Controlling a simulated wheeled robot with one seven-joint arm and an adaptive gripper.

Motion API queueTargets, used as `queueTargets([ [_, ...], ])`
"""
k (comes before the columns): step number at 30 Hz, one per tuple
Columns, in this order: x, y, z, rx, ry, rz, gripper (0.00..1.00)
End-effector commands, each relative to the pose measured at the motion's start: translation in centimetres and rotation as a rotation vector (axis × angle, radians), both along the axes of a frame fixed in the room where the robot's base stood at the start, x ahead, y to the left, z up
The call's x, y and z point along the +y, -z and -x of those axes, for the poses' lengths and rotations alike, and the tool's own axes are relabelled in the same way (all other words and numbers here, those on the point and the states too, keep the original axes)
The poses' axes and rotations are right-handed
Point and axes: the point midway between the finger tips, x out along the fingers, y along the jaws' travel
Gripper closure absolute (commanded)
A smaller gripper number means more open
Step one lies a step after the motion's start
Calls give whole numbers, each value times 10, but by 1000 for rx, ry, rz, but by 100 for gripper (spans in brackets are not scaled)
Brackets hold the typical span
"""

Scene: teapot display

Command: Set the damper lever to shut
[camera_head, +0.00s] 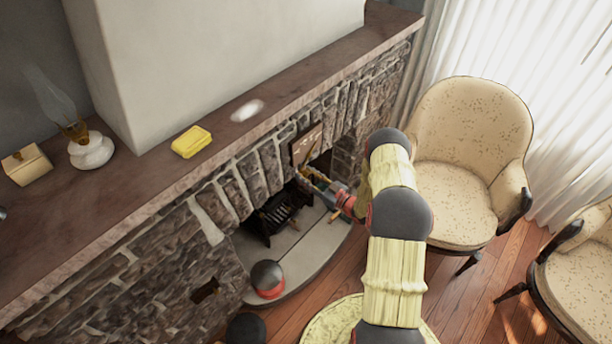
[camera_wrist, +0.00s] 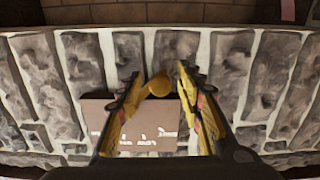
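The damper plate (camera_head: 306,145) is a brown panel on the stone front above the firebox opening. In the wrist view the plate (camera_wrist: 112,106) carries white markings, too small to read. The brass-yellow rounded end of the damper lever (camera_wrist: 158,84) shows in front of the plate's upper right part. My gripper (camera_wrist: 161,72) is open, with its yellow-sided fingers on either side of the lever end. The lever end is close to the left finger, and a clear gap shows to the right finger.
The mantel shelf (camera_head: 330,62) overhangs the stonework and bears a yellow box (camera_head: 191,141), an oil lamp (camera_head: 91,150) and a small box (camera_head: 27,165). A black grate (camera_head: 277,212) stands in the firebox. An armchair (camera_head: 468,165) is close right of my arm.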

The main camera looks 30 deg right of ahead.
Motion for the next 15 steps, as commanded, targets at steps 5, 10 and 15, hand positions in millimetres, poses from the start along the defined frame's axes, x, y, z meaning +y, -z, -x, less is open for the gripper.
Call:
queueTargets([
  [5, 3, 0, -5, 0, -1, -1, 63],
  [10, 2, 0, -6, 0, 0, -1, 63],
  [15, 2, 0, -6, 0, 0, -1, 72],
])
